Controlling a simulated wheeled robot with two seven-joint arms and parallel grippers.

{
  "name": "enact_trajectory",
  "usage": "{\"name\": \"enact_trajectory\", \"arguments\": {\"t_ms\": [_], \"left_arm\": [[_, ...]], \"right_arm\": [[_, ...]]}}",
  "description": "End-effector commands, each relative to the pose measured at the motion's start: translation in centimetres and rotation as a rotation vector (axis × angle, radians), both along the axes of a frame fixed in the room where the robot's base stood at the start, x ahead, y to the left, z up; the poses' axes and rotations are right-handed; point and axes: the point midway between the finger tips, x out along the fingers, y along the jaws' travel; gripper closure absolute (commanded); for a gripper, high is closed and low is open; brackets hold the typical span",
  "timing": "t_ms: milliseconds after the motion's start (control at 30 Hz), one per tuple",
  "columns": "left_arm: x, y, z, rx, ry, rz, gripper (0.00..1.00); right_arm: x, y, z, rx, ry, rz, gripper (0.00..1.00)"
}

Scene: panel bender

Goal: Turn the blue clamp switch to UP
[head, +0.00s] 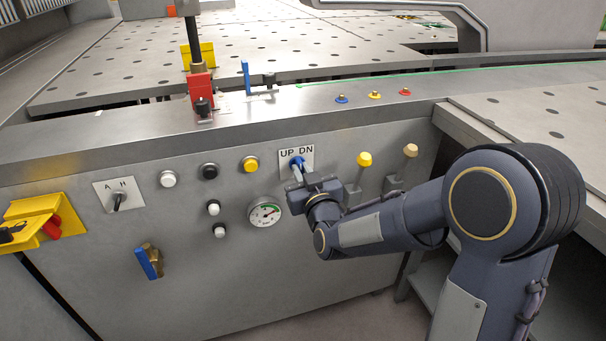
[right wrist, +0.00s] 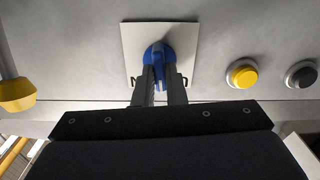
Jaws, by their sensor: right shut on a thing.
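The blue clamp switch (head: 296,161) sits on a white plate (head: 310,153) marked UP on the left and DN on the right, on the machine's front panel. My right gripper (head: 295,170) reaches it from the front and is shut on its knob. In the right wrist view the blue switch (right wrist: 158,56) shows between the two fingers (right wrist: 158,82). The fingers hide part of the knob, and I cannot tell which label it points to. My left gripper is not in view.
A yellow button (head: 250,164) and a black button (head: 209,171) are left of the switch. A pressure gauge (head: 265,214) is below left. Two levers with a yellow knob (head: 365,159) and a beige knob (head: 410,150) stand to the right, close to my right arm.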

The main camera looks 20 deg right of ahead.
Motion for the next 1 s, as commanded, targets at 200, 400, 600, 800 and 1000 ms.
{"name": "enact_trajectory", "arguments": {"t_ms": [200, 400, 600, 800, 1000], "left_arm": [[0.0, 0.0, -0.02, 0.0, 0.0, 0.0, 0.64], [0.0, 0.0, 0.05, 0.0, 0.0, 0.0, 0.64], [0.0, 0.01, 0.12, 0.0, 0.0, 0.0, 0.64], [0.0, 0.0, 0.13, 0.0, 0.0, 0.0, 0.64], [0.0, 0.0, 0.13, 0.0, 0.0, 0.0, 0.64]], "right_arm": [[-0.01, 0.09, -0.02, -0.186, 0.0, 0.0, 1.0], [-0.01, 0.17, -0.02, -0.319, 0.0, 0.001, 1.0], [-0.01, 0.21, -0.05, -0.403, 0.0, 0.001, 1.0], [-0.01, 0.2, -0.08, -0.442, 0.001, 0.001, 1.0], [-0.01, 0.2, -0.1, -0.452, 0.001, 0.001, 1.0]]}}
